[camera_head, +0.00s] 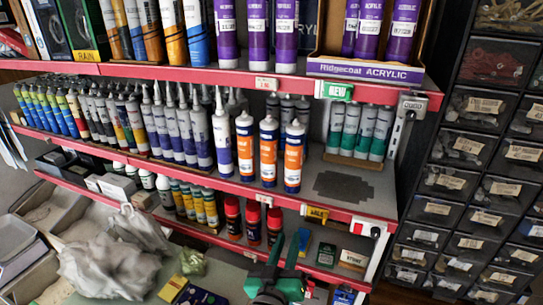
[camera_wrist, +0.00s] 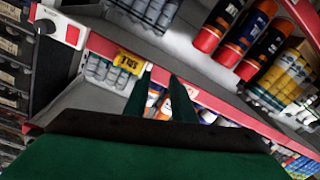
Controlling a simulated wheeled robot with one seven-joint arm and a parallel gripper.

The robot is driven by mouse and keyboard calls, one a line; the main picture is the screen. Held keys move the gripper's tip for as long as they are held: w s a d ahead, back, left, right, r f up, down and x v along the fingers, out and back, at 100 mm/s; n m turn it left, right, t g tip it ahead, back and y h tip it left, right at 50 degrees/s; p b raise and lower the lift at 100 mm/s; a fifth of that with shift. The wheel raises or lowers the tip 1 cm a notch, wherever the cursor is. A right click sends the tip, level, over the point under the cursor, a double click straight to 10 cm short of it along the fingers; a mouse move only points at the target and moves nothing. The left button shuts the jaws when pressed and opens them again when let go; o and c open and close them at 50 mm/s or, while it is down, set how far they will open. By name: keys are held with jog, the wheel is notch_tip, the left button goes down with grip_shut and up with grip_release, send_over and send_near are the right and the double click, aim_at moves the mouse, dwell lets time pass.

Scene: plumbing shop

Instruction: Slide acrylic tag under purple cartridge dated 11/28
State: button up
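Several purple cartridges (camera_head: 286,42) stand upright on the top shelf, some loose and some in a brown box marked "Ridgecoat ACRYLIC" (camera_head: 365,70). Their white date labels are too small to read, so I cannot tell which says 11/28. A small white tag (camera_head: 266,83) sits on the top red rail below the loose ones. I cannot read which is the acrylic tag. My gripper (camera_head: 286,240) is low, in front of the bottom shelf; its green fingers also show in the wrist view (camera_wrist: 161,78), apart and empty.
A green NEW tag (camera_head: 336,91) is on the top rail. Parts drawers (camera_head: 447,180) stand at the right.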

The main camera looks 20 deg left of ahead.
jog(key=w+a+r+m, duration=0.1)
jog(key=w+a+r, duration=0.2)
jog(key=r, duration=0.7)
jog(key=m+h, duration=0.2)
jog(key=m, duration=0.2)
send_near(275, 86)
jog(key=w, duration=0.8)
jog(key=shift+d, duration=0.25)
jog(key=shift+c, duration=0.5)
grip_shut()
